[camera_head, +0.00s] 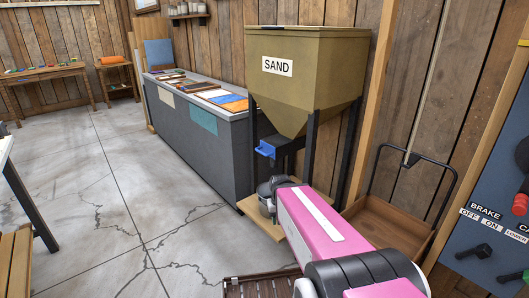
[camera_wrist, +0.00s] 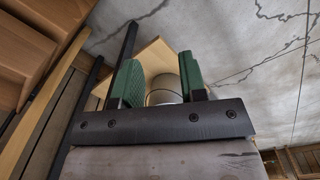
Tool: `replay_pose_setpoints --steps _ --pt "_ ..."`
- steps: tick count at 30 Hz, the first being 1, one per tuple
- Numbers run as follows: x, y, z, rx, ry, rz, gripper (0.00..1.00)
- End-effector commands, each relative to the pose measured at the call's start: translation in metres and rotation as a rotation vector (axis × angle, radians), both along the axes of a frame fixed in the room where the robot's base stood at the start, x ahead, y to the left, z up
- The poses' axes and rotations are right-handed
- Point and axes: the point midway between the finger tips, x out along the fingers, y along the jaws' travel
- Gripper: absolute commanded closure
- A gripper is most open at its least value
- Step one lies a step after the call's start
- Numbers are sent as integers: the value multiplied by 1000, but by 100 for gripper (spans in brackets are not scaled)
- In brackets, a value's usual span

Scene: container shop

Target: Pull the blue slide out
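The blue slide (camera_head: 265,149) sticks out to the left beneath the olive hopper (camera_head: 305,75) labelled SAND, between its dark legs. My pink arm reaches in from the lower right, and its dark end with my gripper (camera_head: 268,190) is just below the slide, apart from it in the picture. In the wrist view my gripper (camera_wrist: 158,82) has its two green fingers spread apart with nothing held between them. The slide does not show in the wrist view.
A pale wooden base board (camera_head: 256,212) lies under the hopper; a rounded grey object (camera_wrist: 164,92) shows there beyond my fingers. A long grey counter (camera_head: 195,132) stands left of the hopper. A wooden cart (camera_head: 385,226) and a control panel (camera_head: 497,210) are right. Floor at left is clear.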

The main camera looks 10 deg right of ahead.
Motion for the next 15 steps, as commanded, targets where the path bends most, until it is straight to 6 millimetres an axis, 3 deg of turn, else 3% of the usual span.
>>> replay_pose_setpoints --steps 5,8,15 --pt "37 -1 0 -152 -8 72 61" --pt "69 -1 5 -295 -25 133 61" --pt "161 20 42 -693 -109 281 61"
